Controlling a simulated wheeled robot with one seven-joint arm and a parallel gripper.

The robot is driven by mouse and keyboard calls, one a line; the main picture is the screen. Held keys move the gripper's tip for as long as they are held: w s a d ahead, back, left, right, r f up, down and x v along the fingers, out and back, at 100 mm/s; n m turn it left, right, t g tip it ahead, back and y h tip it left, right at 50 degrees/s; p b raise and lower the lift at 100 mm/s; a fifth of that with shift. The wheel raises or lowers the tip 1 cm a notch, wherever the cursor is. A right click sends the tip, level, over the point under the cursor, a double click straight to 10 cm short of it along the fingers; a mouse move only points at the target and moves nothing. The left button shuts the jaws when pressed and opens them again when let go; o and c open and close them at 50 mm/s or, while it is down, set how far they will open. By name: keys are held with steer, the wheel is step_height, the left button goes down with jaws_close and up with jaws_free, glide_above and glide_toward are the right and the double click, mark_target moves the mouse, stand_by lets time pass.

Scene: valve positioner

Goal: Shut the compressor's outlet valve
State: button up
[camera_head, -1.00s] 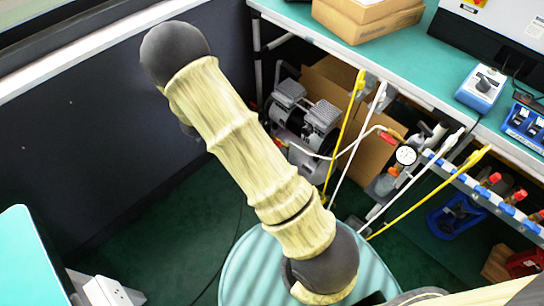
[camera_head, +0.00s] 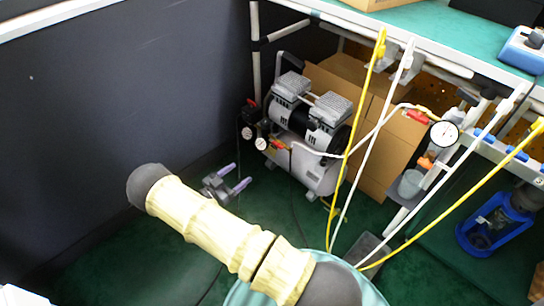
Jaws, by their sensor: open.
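The compressor (camera_head: 312,130) stands on the floor under the bench, silver and black with a white tank. At its left front are small gauges and a valve with a red-orange handle (camera_head: 278,146), where a white hose starts; I take this as the outlet valve. It is small in the picture, and I cannot tell its handle position. My gripper (camera_head: 240,177) is open and empty, below and left of the valve and apart from it in the picture. Its two fingers look purplish. My pale arm crosses the lower middle of the view.
Yellow and white hoses hang from the bench edge right of the compressor. A cardboard box (camera_head: 395,150) stands behind them. Another red-handled valve (camera_head: 417,117) and a round gauge (camera_head: 445,134) are at the bench front. A dark wall (camera_head: 110,100) is on the left. Green floor is open before the compressor.

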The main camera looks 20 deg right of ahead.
mark_target(278, 145)
steer(key=shift+r, duration=0.1)
steer(key=shift+d, duration=0.1)
steer(key=b+x, duration=0.7)
steer(key=x, duration=1)
steer(key=shift+d, duration=0.1)
steer(key=shift+c, duration=0.5)
steer(key=c, duration=0.9)
